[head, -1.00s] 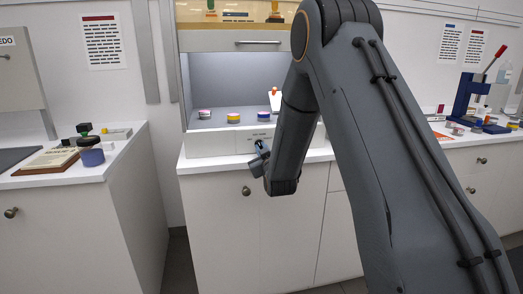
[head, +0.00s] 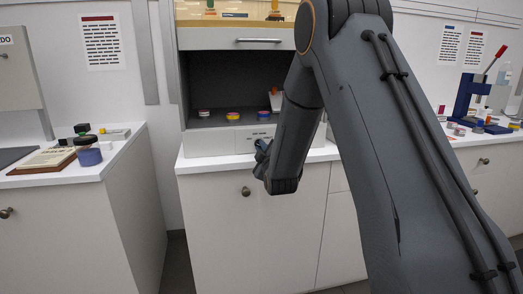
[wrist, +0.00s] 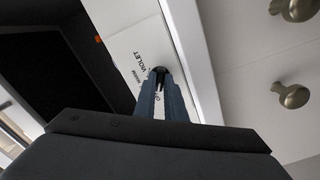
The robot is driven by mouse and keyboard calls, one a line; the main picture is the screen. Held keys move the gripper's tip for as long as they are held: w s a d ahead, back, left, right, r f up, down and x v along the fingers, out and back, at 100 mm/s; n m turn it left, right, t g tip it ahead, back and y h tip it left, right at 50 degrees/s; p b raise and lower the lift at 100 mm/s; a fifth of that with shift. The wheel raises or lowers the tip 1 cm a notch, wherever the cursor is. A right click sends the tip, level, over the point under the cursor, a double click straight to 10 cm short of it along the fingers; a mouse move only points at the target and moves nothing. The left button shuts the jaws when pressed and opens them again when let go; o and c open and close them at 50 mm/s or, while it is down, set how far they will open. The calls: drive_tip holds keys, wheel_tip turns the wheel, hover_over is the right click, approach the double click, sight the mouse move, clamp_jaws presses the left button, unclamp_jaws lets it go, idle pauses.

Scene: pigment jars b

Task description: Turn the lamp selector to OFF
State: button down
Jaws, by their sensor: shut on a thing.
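The lamp selector (wrist: 159,71) is a small dark knob on the pale front panel (wrist: 138,42) of the booth. My gripper (wrist: 161,82) is shut on the knob, seen in the wrist view. The printed word VIOLET and a smaller label show beside the knob; another label is partly hidden behind my fingers. Which label the knob points to cannot be told. In the head view my gripper (head: 261,148) is at the panel below the booth opening and hides the knob. The booth interior (head: 232,85) is dark.
Several small jars (head: 233,116) stand on the booth floor. The booth sits on a white cabinet (head: 225,205) with round knobs. A left counter (head: 50,180) holds a plaque and jars. A blue press (head: 468,95) stands on the right counter.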

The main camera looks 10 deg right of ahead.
idle(0.3)
drive_tip(key=c, duration=1.8)
unclamp_jaws()
drive_tip(key=shift+s+b, duration=0.35)
drive_tip(key=shift+s, duration=3.6)
